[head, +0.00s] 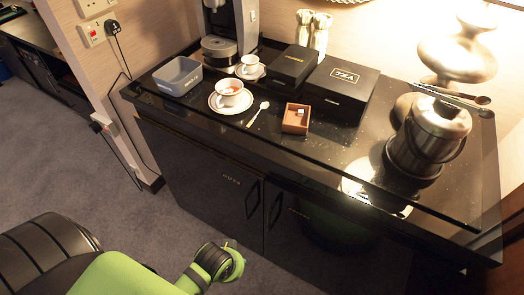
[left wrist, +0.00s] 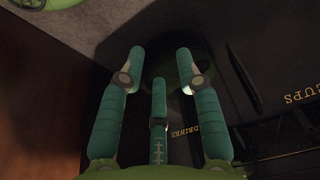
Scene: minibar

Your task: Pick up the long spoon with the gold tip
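A small spoon (head: 258,113) lies flat on the black counter, right of the cup and saucer in the head view. Its bowl is pale and its handle end looks slightly golden. Long thin utensils (head: 455,95) lie above the metal ice bucket at the right, with rounded brownish ends; I cannot tell whether one is the long spoon with the gold tip. My left gripper (left wrist: 158,75) shows in the left wrist view with its teal fingers spread and empty, facing dark cabinet doors. It is far from both. My right gripper is not in view.
The black counter (head: 345,145) holds a white cup (head: 229,93), a grey bin (head: 178,76), a brown box (head: 296,118), a black tea box (head: 340,87) and the ice bucket (head: 428,135). A lamp (head: 457,55) stands behind. Counter is clear at front centre.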

